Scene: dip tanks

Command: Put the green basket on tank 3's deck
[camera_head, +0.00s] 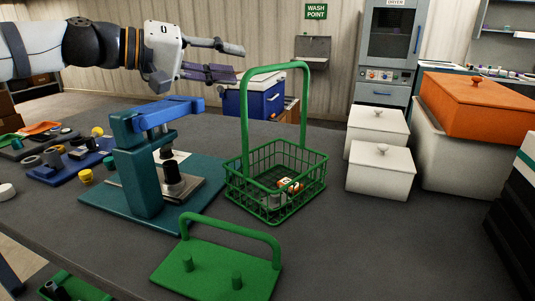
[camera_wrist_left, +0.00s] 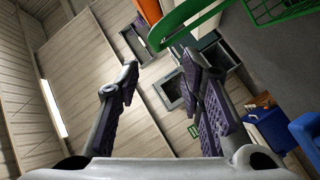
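The green basket (camera_head: 275,182) is a wire basket with a tall handle, standing upright on the dark grey table with small orange and white items inside. Its handle and part of its wire side show at the top of the left wrist view (camera_wrist_left: 282,10). My left gripper (camera_head: 238,63) is open and empty, up and left of the handle's top bar, apart from it. Its two purple-padded fingers stand apart in the left wrist view (camera_wrist_left: 160,72). I see no tank number, so I cannot tell tank 3 or its deck. My right gripper is not in view.
A blue and teal press (camera_head: 140,165) stands left of the basket. A green plate with a handle and pegs (camera_head: 215,270) lies in front. White lidded boxes (camera_head: 380,172) and an orange lid (camera_head: 475,105) are at right.

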